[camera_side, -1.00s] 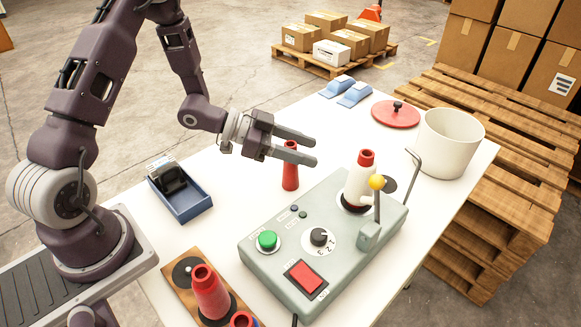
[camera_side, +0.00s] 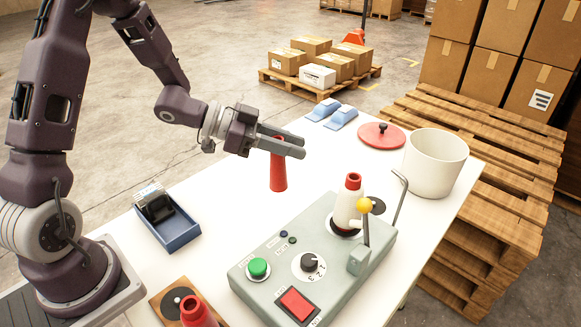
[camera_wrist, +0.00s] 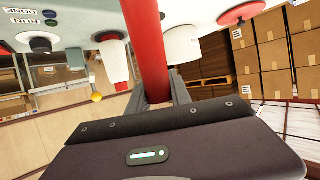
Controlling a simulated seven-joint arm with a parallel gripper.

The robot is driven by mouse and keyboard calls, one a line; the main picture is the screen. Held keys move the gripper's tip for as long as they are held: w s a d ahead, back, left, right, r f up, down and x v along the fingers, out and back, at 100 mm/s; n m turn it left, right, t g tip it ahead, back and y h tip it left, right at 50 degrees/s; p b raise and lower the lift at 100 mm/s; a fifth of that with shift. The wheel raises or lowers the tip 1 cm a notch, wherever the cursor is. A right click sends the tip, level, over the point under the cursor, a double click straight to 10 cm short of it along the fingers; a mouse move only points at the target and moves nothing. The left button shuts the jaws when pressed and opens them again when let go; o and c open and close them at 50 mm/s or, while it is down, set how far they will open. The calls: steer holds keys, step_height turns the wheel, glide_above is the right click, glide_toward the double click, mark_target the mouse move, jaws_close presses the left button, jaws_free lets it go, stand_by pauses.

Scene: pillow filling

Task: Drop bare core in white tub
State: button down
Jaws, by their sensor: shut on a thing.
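The bare core (camera_side: 278,173) is a plain red, slightly tapered tube. My gripper (camera_side: 285,146) is shut on its upper end and holds it upright, seemingly a little above the white table. In the wrist view the red core (camera_wrist: 147,40) runs up from between the fingers (camera_wrist: 158,98) and out of the top edge. The white tub (camera_side: 436,165) stands open at the far right of the table, well to the right of my gripper. The tub also shows in the wrist view (camera_wrist: 182,46), partly hidden behind the core. The inside bottom of the tub is hidden.
A red lid (camera_side: 381,136) lies beside the tub. A blue tray (camera_side: 172,230) sits left.

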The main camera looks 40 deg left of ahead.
steer(key=s+a+r+n+t+y, duration=0.2)
steer(key=a+r+n+t+y, duration=0.15)
steer(key=a+n+y, duration=0.3)
steer(key=w+a+f+n+y, duration=0.15)
steer(key=w+a, duration=0.25)
steer(key=w, duration=1)
steer(key=w+a+n+y, duration=0.15)
steer(key=w+a, duration=0.25)
steer(key=w, duration=0.9)
steer(key=w+d+m+h, duration=0.3)
steer(key=w+d, duration=0.5)
steer(key=d, duration=0.4)
steer(key=d+r+m+g+h, duration=0.1)
steer(key=d+r+m+h, duration=0.15)
steer(key=d, duration=0.75)
steer(key=d+r+m+g+h, duration=0.1)
steer(key=d+m+h, duration=0.15)
steer(key=d, duration=0.65)
steer(key=s+d+f+m+g+h, duration=0.1)
steer(key=d+f, duration=0.4)
steer(key=f, duration=0.5)
steer(key=shift+s+f, duration=0.2)
steer(key=shift+s, duration=0.35)
